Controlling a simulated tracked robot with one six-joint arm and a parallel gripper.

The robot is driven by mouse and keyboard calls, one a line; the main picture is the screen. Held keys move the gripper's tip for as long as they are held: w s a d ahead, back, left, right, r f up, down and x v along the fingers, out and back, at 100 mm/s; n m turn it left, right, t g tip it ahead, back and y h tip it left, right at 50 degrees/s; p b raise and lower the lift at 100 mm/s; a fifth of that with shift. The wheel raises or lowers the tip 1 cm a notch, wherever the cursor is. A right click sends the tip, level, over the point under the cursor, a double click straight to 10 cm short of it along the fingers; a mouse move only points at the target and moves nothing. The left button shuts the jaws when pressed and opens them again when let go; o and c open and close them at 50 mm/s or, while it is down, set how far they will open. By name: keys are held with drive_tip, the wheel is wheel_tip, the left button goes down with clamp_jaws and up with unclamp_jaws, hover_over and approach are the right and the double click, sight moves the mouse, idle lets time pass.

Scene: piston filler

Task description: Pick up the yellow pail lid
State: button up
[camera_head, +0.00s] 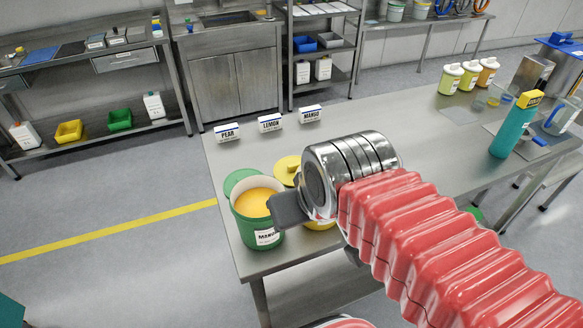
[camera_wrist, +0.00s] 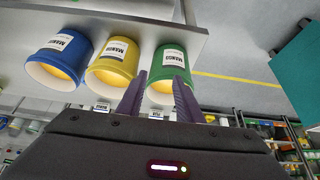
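The yellow pail lid (camera_head: 286,168) shows in the head view on the steel table, just behind my gripper (camera_head: 280,209), which covers part of it. The yellow pail (camera_head: 320,225) is mostly hidden by my gripper. In the wrist view the yellow pail (camera_wrist: 113,65) is filled with orange product and has a MANGO label. My gripper (camera_wrist: 160,88) has its two fingers apart with nothing seen held between them, pointing towards the green pail (camera_wrist: 168,68). I cannot make out the yellow lid in the wrist view.
The green pail (camera_head: 258,215) stands at the table's left end, with a green lid (camera_head: 239,180) behind it. A blue pail (camera_wrist: 60,58) shows in the wrist view. PEAR, LEMON and MANGO signs (camera_head: 270,122) line the back edge. A teal bottle (camera_head: 513,128) stands farther right.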

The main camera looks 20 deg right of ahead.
drive_tip(key=w+d+r+n+g, duration=0.15)
drive_tip(key=w+n, duration=0.25)
drive_tip(key=w, duration=0.4)
drive_tip(key=w+d+r+n+g, duration=0.1)
drive_tip(key=w+d+r+n, duration=0.2)
drive_tip(key=w+n, duration=0.35)
drive_tip(key=n+g, duration=0.3)
drive_tip(key=n, duration=0.5)
hover_over(295, 164)
wheel_tip(295, 164, down, 9)
drive_tip(key=shift+s+m, duration=0.1)
drive_tip(key=shift+m, duration=0.15)
wheel_tip(295, 164, down, 8)
drive_tip(key=shift+f, duration=0.25)
drive_tip(key=shift+f, duration=0.1)
